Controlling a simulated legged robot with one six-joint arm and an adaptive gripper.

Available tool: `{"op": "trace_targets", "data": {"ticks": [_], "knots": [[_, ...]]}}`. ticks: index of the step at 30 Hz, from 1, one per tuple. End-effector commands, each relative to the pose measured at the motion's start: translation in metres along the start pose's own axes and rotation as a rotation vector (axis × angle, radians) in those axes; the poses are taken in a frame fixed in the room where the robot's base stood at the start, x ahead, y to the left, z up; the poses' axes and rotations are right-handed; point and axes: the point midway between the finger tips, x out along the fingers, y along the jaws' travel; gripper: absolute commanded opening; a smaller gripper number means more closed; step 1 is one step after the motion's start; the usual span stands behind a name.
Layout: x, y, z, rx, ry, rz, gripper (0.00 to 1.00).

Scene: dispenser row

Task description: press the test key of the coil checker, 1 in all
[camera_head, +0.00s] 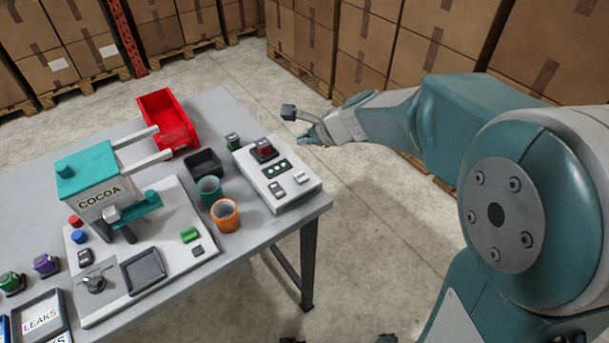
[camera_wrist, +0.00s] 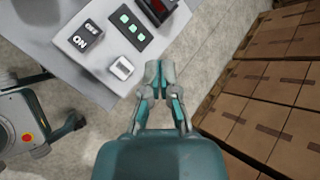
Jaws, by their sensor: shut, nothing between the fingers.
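The coil checker (camera_head: 290,201) is a pale box at the table's right end in the head view, and it also shows in the wrist view (camera_wrist: 88,64). It carries a dark block with a red face (camera_head: 264,149), a dark panel with green lights (camera_head: 277,168), a dark switch (camera_head: 277,190) marked ON in the wrist view, and a white key (camera_wrist: 121,68). My gripper (camera_wrist: 160,68) is shut and empty. In the wrist view its tips appear just right of the white key, past the checker's edge, apart from it. In the head view my gripper (camera_head: 308,137) is beyond the checker's far right corner.
Teal (camera_head: 209,189) and orange (camera_head: 225,214) cups and a black tray (camera_head: 202,163) stand left of the checker. A cocoa dispenser (camera_head: 100,200) and red bin (camera_head: 168,122) are farther left. Stacked cartons (camera_head: 365,45) line the back. Floor right of the table is open.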

Motion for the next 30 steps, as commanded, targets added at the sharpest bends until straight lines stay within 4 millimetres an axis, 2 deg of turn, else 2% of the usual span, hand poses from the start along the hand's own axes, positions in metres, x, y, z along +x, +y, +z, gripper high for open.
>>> {"op": "trace_targets", "data": {"ticks": [8, 21, 30], "knots": [[0.011, 0.007, -0.004, -0.002, 0.001, 0.004, 0.00], [0.048, 0.035, -0.033, -0.002, 0.002, 0.005, 0.00], [0.062, 0.045, -0.043, -0.005, 0.003, 0.002, 0.00]]}}
